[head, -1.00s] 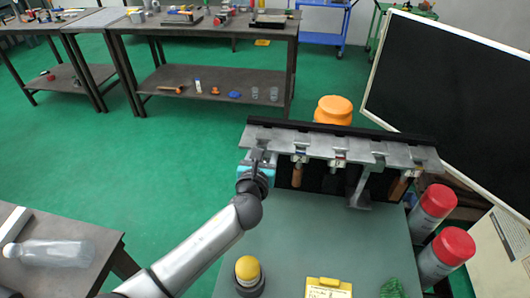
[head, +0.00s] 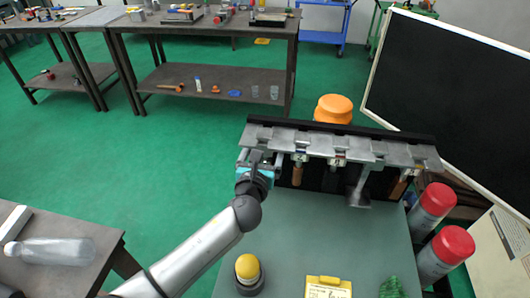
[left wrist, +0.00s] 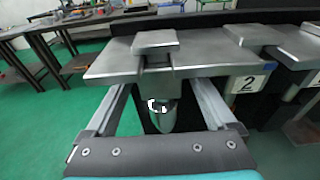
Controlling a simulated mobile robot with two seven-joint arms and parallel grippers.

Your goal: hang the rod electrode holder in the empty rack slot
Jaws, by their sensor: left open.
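The metal rack (head: 340,147) stands along the far edge of the green table. My left gripper (head: 258,160) is at its left end; in the left wrist view the gripper (left wrist: 160,100) is open. Its two fingers stand apart on either side of a grey tapered holder (left wrist: 161,117) with a pale ring. This holder hangs below the leftmost slot, under a metal cap (left wrist: 155,42). I cannot tell whether the fingers touch it. Other holders hang along the rack, including a copper-coloured one (head: 298,175) and a brown one (head: 398,187). My right gripper is not in view.
A number 2 label (left wrist: 247,83) marks the neighbouring slot. A yellow-topped button (head: 247,268), a yellow tag (head: 328,287) and a green item (head: 391,288) lie near the table's front. Red-capped cans (head: 437,199) stand at right. The table's middle is clear.

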